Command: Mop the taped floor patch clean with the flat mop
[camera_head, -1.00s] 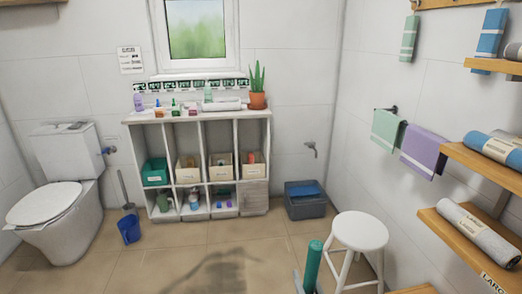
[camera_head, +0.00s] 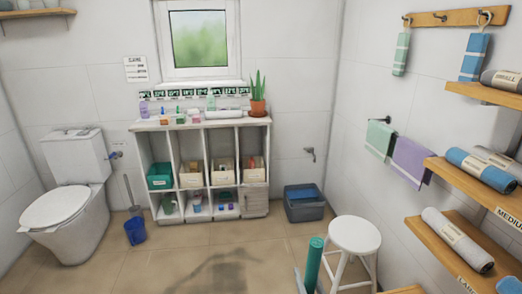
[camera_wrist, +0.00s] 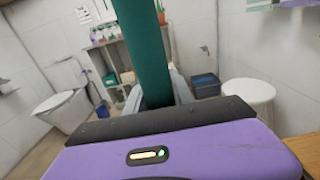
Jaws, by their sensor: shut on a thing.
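A teal cylindrical handle (camera_wrist: 142,45), seemingly the flat mop's, stands between the grey fingers of my gripper (camera_wrist: 160,88). My gripper is shut on it. The handle's top end also shows in the head view (camera_head: 314,263), near the lower edge and left of the stool. The mop's head is out of sight in both views. A dark smudged patch (camera_head: 226,272) lies on the tan floor left of the handle, cut off by the lower edge. I cannot make out any tape around it.
A white stool (camera_head: 354,237) stands close right of the handle. A grey bin (camera_head: 304,207) is against the back wall, beside a white shelf unit (camera_head: 203,130). Wooden shelves (camera_head: 452,205) jut from the right.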

